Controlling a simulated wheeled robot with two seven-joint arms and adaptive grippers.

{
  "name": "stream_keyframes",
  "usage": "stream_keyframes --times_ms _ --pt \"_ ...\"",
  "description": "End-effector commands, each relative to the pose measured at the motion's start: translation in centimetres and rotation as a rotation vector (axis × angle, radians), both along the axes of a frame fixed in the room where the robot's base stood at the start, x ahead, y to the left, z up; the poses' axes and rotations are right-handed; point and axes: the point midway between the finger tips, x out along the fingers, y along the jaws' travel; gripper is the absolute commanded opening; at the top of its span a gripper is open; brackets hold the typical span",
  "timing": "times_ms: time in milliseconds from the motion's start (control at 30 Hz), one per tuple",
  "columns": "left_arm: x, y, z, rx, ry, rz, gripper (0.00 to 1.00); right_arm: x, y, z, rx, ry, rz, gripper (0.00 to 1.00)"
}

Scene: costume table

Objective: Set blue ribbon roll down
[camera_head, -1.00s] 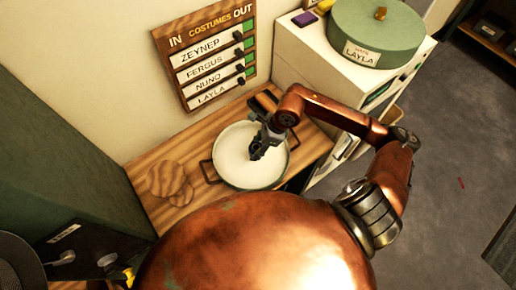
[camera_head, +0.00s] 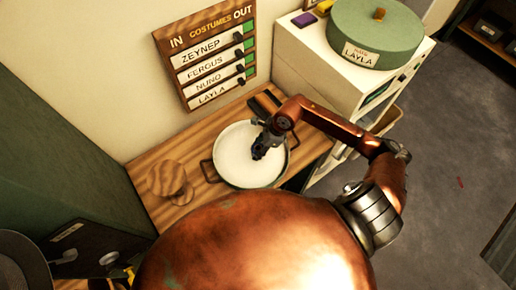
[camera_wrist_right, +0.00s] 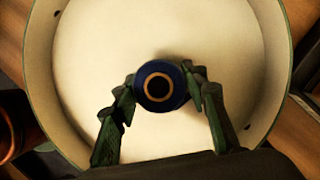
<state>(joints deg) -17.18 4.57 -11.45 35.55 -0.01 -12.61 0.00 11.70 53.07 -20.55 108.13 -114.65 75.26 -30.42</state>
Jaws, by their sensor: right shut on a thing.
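The blue ribbon roll (camera_wrist_right: 159,86) shows in the right wrist view as a dark blue ring with a tan core, end toward the camera. My right gripper (camera_wrist_right: 160,90) is shut on it, one finger on each side. Behind the roll is the white inside of a round, green-rimmed tray (camera_wrist_right: 276,40). In the head view my right gripper (camera_head: 257,153) is over the same tray (camera_head: 229,165), and the roll is too dark to make out there. Whether the roll touches the tray floor I cannot tell. My left gripper is not in view.
The tray stands on a wooden table (camera_head: 150,158) with a wooden round piece (camera_head: 168,180) to its left. A costumes board (camera_head: 205,55) hangs on the wall behind. A white cabinet (camera_head: 310,62) with a green round box (camera_head: 375,30) stands right.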

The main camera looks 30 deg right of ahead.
Motion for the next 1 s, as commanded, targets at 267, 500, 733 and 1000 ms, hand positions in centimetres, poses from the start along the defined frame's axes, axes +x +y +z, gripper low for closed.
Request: stream_keyframes --times_ms 267,500,733,1000 --pt "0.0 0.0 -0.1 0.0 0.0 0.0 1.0 0.0 0.0 -0.1 0.0 0.0 0.0 0.58" --pt "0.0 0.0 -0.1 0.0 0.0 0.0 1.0 0.0 0.0 -0.1 0.0 0.0 0.0 0.58" --pt "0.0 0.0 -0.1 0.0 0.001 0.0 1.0 -0.2 -0.6 1.4 -0.004 -0.003 0.001 0.58" --pt "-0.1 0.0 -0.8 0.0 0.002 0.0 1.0 -1.2 -2.5 6.6 -0.006 -0.003 0.001 0.58"
